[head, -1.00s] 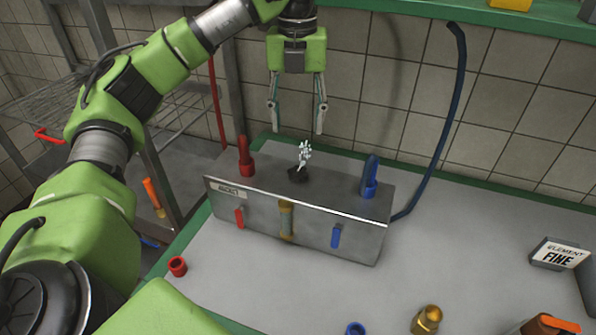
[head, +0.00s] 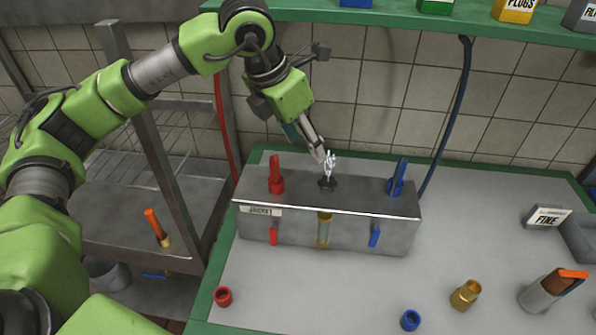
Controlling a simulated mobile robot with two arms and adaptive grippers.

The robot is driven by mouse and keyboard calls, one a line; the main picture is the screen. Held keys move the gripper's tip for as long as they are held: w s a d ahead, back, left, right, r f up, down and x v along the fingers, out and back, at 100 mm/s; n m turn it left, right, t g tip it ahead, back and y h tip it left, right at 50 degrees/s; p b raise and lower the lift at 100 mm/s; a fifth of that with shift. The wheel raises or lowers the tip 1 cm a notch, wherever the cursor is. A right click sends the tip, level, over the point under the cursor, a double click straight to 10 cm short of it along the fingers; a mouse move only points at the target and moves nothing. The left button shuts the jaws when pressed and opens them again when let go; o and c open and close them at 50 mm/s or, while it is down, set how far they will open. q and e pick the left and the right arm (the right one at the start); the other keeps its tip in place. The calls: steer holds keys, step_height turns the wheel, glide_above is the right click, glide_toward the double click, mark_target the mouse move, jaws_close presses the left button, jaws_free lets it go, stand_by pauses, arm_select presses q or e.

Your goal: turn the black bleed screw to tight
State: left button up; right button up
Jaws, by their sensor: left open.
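The black bleed screw (head: 327,184) sits on top of the grey metal jacket box (head: 345,238), in the middle between the red and blue fittings. A small whitish spray (head: 330,164) stands up from it. My left gripper (head: 319,155) comes down at a slant from the upper left, its fingertips just above the screw beside the spray. It is open and seen nearly edge-on, so the gap between its fingers is hard to see. I cannot tell whether a fingertip touches the screw. My right gripper is out of view.
A red valve (head: 276,178) and a blue valve (head: 397,180) stand on the box top. A red cap (head: 223,296), a blue ring (head: 410,320), a brass fitting (head: 465,294) and a grey cylinder (head: 552,290) lie in front. A green shelf (head: 400,29) hangs above.

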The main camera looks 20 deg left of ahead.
arm_select(q)
steer(key=p, duration=0.2)
glide_toward(327, 182)
steer(key=shift+p+x, duration=0.5)
steer(key=shift+x, duration=0.55)
steer(key=p+x, duration=0.1)
steer(key=x, duration=0.3)
steer(key=shift+w+d+f, duration=0.1)
steer(key=shift+w+f, duration=0.05)
steer(key=shift+f, duration=0.2)
steer(key=shift+w+d+f, duration=0.1)
steer(key=shift+f, duration=0.3)
steer(key=c, duration=1.1)
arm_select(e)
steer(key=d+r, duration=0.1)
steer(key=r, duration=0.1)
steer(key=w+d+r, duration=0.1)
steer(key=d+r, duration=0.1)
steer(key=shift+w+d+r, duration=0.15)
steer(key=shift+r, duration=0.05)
